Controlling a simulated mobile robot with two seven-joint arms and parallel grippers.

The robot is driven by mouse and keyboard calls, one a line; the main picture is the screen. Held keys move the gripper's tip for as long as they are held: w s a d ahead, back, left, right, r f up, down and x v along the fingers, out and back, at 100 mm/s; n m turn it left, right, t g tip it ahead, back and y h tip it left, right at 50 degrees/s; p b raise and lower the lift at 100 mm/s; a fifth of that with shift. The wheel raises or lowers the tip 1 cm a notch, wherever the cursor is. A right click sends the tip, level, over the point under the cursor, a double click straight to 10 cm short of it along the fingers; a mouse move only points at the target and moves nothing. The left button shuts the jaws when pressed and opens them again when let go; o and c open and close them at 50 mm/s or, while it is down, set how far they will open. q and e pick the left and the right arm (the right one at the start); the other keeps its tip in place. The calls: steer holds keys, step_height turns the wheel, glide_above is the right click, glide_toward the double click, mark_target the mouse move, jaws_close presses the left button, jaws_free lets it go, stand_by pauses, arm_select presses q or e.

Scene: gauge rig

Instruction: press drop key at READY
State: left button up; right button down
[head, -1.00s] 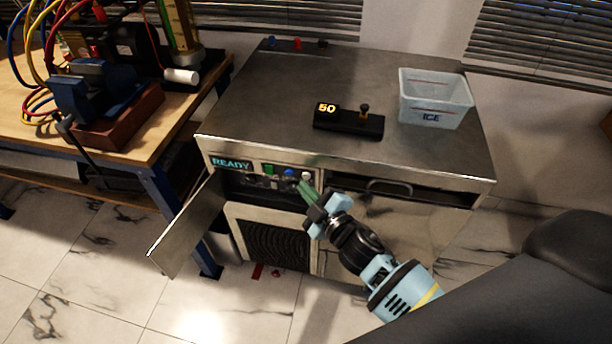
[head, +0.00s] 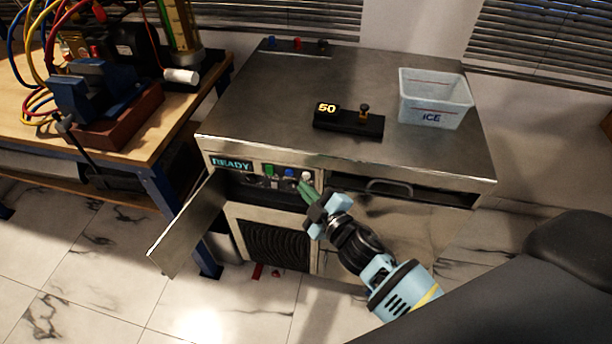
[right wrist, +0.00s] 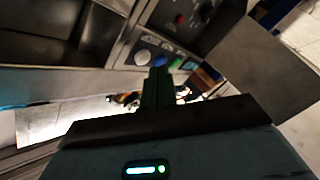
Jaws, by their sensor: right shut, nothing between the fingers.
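The lit display (head: 231,164) on the front panel of the steel cabinet reads READY. To its right sit a green key (head: 269,170), a blue key (head: 289,172) and a white key (head: 306,175); I cannot read which is the drop key. My right gripper (head: 303,187) is shut and empty, its green fingertips just below the white and blue keys. My left gripper is out of view.
An open metal flap (head: 190,228) hangs at the cabinet's left front. On the steel top (head: 255,105) stand a black block (head: 348,122) showing 50 and a clear ICE bin (head: 436,97). A drawer handle (head: 390,186) is to the right. A wooden bench (head: 135,135) with a vise stands at left.

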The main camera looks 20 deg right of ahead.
steer(key=shift+w, duration=0.1)
stand_by(0.4)
steer(key=shift+w+d, duration=0.2)
steer(key=shift+w, duration=0.05)
steer(key=shift+w+d, duration=0.25)
steer(key=shift+w, duration=0.1)
stand_by(0.8)
steer(key=shift+s, duration=0.1)
steer(key=shift+s+a, duration=0.45)
steer(key=shift+s, duration=0.15)
stand_by(0.3)
steer(key=shift+s+a+p, duration=0.2)
steer(key=shift+s+a, duration=0.5)
steer(key=shift+s, duration=0.35)
steer(key=shift+s+a+p, duration=0.15)
steer(key=shift+s+a, duration=0.55)
steer(key=shift+s, duration=0.35)
